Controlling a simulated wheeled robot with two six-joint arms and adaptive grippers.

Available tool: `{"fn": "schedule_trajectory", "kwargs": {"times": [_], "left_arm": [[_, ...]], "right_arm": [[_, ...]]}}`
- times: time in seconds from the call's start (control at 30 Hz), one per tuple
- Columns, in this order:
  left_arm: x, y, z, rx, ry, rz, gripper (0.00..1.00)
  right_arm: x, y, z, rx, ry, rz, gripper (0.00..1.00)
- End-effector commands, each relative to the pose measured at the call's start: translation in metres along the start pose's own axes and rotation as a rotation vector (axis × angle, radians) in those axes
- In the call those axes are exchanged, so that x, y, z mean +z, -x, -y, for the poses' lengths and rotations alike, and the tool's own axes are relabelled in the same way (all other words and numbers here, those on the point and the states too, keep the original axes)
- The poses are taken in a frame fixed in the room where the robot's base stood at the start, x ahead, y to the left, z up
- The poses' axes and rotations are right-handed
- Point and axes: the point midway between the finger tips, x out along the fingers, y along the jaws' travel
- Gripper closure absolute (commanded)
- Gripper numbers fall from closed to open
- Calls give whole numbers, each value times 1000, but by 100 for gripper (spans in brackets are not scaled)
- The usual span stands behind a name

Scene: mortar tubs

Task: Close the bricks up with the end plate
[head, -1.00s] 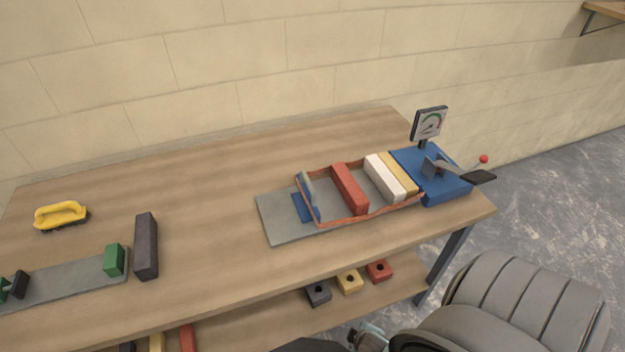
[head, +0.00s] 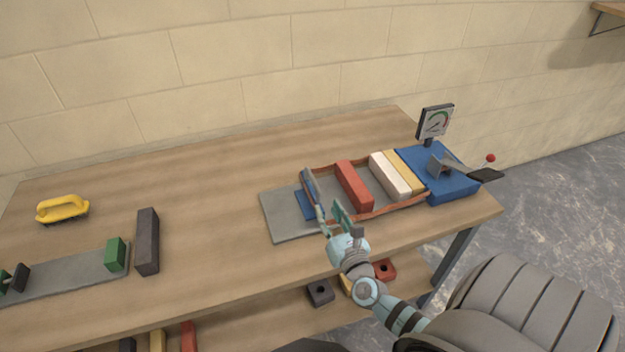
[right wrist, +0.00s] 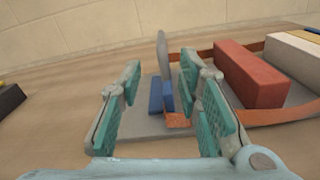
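The end plate (head: 312,183) is a grey upright plate with a blue foot, at the left end of the grey bed (head: 283,222). It also shows in the right wrist view (right wrist: 163,55). A red brick (head: 354,186) stands to its right with a gap between. A white brick (head: 389,177) and a yellow brick (head: 404,171) stand side by side farther right, by the blue press block (head: 447,187). My right gripper (head: 331,208) is open at the near side of the plate; in the right wrist view the plate shows between and beyond its fingers. My left gripper is out of view.
An orange band (head: 400,208) runs around the bricks and plate. A gauge (head: 435,121) and a red-knobbed lever (head: 490,158) are on the press block. The tabletop between is clear.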

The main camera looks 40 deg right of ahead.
Motion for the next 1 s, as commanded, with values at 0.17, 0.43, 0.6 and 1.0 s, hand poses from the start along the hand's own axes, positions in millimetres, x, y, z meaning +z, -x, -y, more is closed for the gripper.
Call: {"fn": "schedule_trajectory", "kwargs": {"times": [0.17,0.43,0.6,1.0], "left_arm": [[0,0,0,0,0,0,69],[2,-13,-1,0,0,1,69],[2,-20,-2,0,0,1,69],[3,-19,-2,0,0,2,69]], "right_arm": [[2,-44,0,-3,-5,4,69],[0,-105,1,-3,-8,3,69],[0,-124,1,-4,-8,3,69],[1,-129,1,-4,-10,2,80]]}}
